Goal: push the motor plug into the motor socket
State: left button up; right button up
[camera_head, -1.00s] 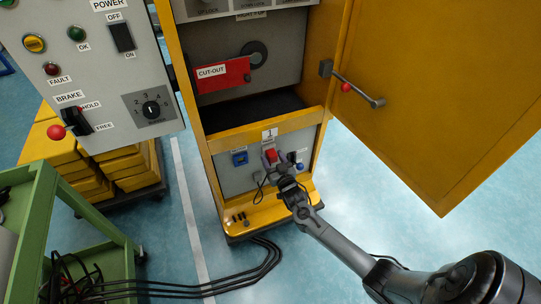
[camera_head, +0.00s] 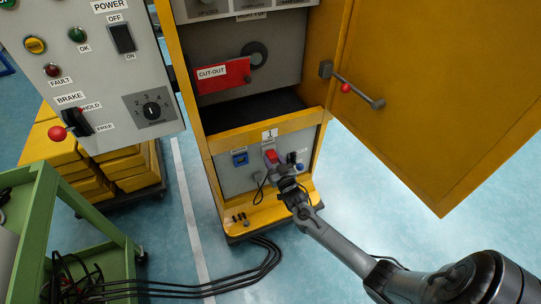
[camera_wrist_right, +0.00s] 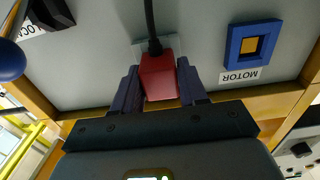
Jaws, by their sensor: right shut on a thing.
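The red motor plug (camera_head: 271,155) is at the lower front panel of the yellow cabinet. My right gripper (camera_wrist_right: 157,88) is shut on the plug (camera_wrist_right: 158,76), one finger on each side. A dark cable runs from the plug in the wrist view. A pale plate shows behind the plug; whether the plug touches it I cannot tell. The motor socket (camera_head: 239,158) is a blue square frame left of the plug in the head view. In the wrist view the socket (camera_wrist_right: 254,44) is right of the plug, with a yellow centre and a MOTOR label. My left gripper is not in view.
A blue ball knob (camera_wrist_right: 10,60) and a dark part (camera_wrist_right: 50,14) by a partly cut-off label lie on the plug's other side. The open yellow door (camera_head: 430,90) stands at right. A green cart (camera_head: 45,215) and black cables (camera_head: 255,275) are at lower left.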

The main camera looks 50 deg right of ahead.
aim_at(274, 161)
jog(key=shift+s+a, duration=0.1)
jog(key=shift+s, duration=0.05)
jog(key=shift+s+a+p, duration=0.15)
jog(key=shift+s+p, duration=0.2)
jog(key=shift+p, duration=0.15)
jog(key=shift+p+v, duration=1)
jog(key=shift+v, duration=0.3)
jog(key=shift+s+a, duration=0.25)
jog(key=shift+s, duration=0.25)
jog(key=shift+w+p, duration=0.1)
jog(key=shift+p, duration=0.2)
